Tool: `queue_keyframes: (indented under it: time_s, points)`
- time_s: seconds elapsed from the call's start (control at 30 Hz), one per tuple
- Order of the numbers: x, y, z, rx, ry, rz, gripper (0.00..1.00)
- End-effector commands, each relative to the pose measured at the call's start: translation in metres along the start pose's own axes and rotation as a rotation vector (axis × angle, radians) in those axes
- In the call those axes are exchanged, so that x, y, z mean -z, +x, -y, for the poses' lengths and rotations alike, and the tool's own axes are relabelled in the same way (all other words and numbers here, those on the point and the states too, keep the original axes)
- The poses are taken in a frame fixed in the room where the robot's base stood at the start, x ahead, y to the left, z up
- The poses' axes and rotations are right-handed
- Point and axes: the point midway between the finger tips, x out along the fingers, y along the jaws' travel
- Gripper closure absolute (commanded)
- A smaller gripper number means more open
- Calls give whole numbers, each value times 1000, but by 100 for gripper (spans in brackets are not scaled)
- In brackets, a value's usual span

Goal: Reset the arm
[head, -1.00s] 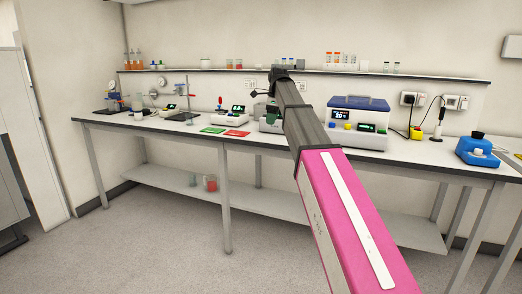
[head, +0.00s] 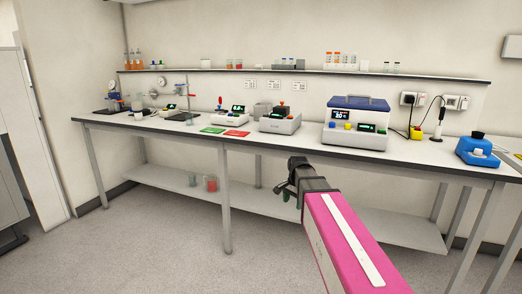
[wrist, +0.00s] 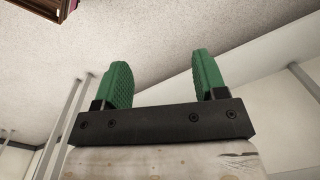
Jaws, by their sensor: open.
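My gripper (head: 284,190) is at the end of my pink arm in the head view, below the front edge of the bench (head: 262,146) and in front of its lower shelf (head: 390,228). In the wrist view my gripper (wrist: 157,85) shows two green fingers set wide apart with nothing between them. The wrist view looks past the fingers at the speckled floor (wrist: 150,35) and grey bench legs.
A beaker with red contents (head: 211,183) stands on the lower shelf. The floor in front is clear.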

Motion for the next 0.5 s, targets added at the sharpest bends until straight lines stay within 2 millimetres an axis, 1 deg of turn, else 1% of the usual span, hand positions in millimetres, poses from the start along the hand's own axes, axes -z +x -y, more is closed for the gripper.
queue_keyframes:
  time_s: [0.03, 0.2, 0.3, 0.4, 0.5]
  points:
    - [-11, 18, -20, -8, -59, 1, 35]
    - [-32, 65, -68, -25, -282, -4, 35]
    - [-46, 89, -96, -36, -413, -5, 35]
    - [-60, 110, -122, -45, -538, -4, 35]
    - [-71, 125, -142, -54, -642, -2, 35]
